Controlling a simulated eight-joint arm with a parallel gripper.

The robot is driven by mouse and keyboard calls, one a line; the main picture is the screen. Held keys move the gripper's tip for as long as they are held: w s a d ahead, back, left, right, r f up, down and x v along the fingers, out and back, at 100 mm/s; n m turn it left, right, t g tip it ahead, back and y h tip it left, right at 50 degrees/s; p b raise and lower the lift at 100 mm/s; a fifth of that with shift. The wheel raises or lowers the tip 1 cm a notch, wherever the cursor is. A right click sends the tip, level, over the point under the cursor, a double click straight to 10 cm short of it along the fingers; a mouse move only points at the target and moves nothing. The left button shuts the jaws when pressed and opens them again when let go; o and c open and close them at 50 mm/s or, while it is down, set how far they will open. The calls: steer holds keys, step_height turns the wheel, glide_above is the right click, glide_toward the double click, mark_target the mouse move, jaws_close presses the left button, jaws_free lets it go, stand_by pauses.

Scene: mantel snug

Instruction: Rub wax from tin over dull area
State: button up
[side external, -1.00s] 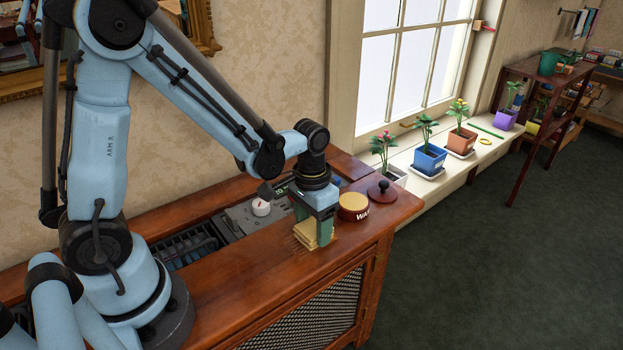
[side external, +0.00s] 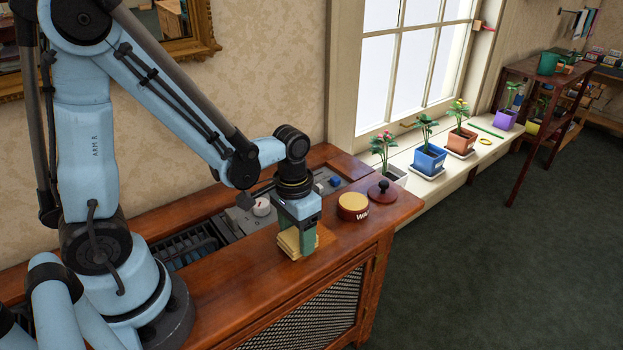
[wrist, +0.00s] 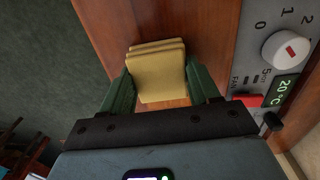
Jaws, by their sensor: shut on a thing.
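My gripper (side external: 297,238) points down over the front part of the wooden cabinet top (side external: 243,262). It is shut on a folded yellow cloth (side external: 288,242). In the wrist view the cloth (wrist: 160,78) sits between the two green fingers. The cloth is at or just above the wood; I cannot tell whether it touches. The round wax tin (side external: 353,207), red with a tan top and a partly readable label, stands right of my gripper. A dark red knobbed lid (side external: 383,193) lies behind the tin. I cannot make out the dull area clearly; the gripper and cloth may cover it.
A grey control panel with a white dial (side external: 262,207) and a 20 °C display (wrist: 287,87) is set in the cabinet behind my gripper. Potted plants (side external: 430,160) stand on the windowsill to the right. The cabinet's front edge is close to the cloth.

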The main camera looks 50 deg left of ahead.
mark_target(329, 228)
steer(key=shift+w, duration=4.15)
steer(key=shift+s, duration=5.5)
steer(key=shift+r, duration=4)
